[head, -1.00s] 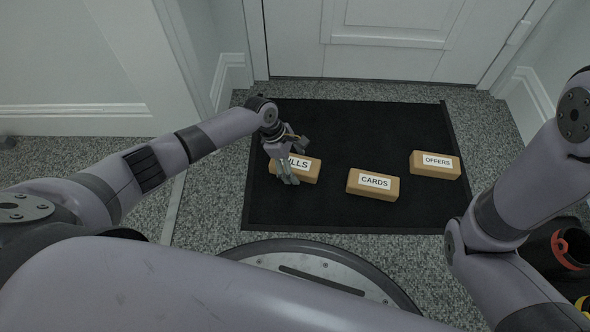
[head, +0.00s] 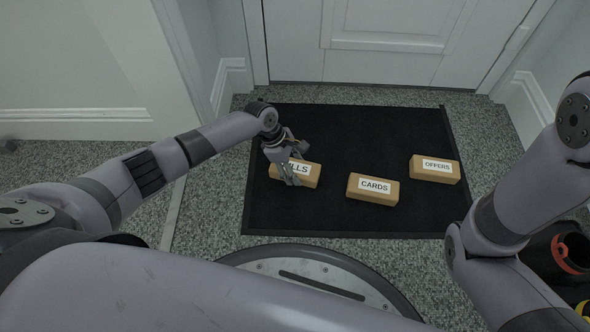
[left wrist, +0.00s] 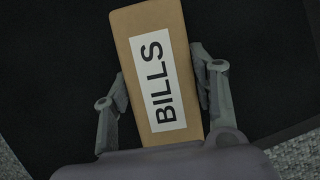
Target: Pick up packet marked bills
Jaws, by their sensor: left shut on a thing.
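The bills packet (head: 309,175) is a tan block with a white label, on the left part of the black mat in the head view. My left gripper (head: 294,166) is shut on it across its narrow width and hides the start of its label. In the left wrist view the bills packet (left wrist: 157,70) lies between the two fingers of the left gripper (left wrist: 163,88), one along each long side. The right gripper is out of view; only my right arm shows.
The cards packet (head: 373,188) and the offers packet (head: 434,170) lie to the right on the black mat (head: 350,130). A white door (head: 390,60) stands behind the mat. A dark item with a red loop (head: 566,254) is at the right edge.

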